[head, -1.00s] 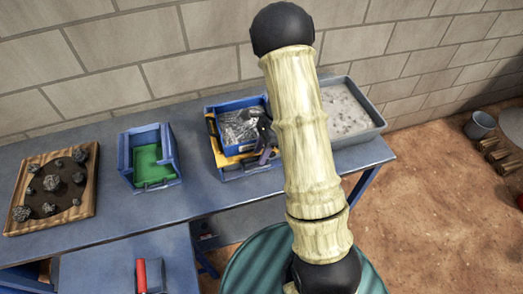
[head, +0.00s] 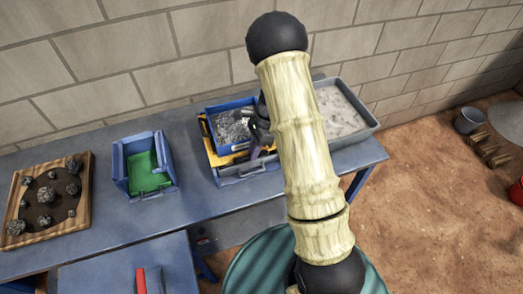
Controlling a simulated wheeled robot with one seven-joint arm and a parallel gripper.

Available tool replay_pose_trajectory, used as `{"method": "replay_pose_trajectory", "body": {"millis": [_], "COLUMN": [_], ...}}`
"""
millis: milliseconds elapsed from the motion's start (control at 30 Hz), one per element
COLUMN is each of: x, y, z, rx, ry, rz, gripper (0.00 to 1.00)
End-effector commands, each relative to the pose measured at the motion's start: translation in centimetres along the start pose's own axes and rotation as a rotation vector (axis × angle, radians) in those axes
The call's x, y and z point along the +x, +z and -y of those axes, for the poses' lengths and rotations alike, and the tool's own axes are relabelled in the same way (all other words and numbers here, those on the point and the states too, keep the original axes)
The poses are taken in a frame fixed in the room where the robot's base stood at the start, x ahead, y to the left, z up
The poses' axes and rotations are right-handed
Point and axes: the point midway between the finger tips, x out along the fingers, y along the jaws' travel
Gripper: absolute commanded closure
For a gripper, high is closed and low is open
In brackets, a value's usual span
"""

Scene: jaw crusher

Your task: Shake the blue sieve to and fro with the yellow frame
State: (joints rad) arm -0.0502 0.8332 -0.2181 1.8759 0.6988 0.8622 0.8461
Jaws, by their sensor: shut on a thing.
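The blue sieve (head: 233,127), with grey crushed stone in it, sits on the yellow frame (head: 213,151) at the middle of the table's back part. The frame rests in a blue box (head: 246,171), whose front wall shows below it. My gripper (head: 259,128) is at the sieve's right side, shut on it. My pale arm hides part of the gripper, and its fingertips are hard to make out.
A grey tray of pale powder (head: 343,110) stands close on the right, partly behind my arm. A blue box with a green floor (head: 146,172) and a wooden tray of dark rocks (head: 48,195) are left. A brick wall stands behind.

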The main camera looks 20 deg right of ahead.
Motion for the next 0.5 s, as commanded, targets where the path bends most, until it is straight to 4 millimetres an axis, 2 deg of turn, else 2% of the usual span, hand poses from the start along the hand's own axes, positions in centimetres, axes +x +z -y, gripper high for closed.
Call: {"method": "replay_pose_trajectory", "body": {"millis": [367,400,500], "x": [0.03,0.03,0.04], "y": [0.2,0.19,0.2], "z": [0.27,0.27,0.26], "rx": [-0.006,-0.006,-0.006], "ry": [0.001,0.001,0.001], "rz": [-0.006,-0.006,-0.005], "gripper": [1.0,0.78,0.62]}}
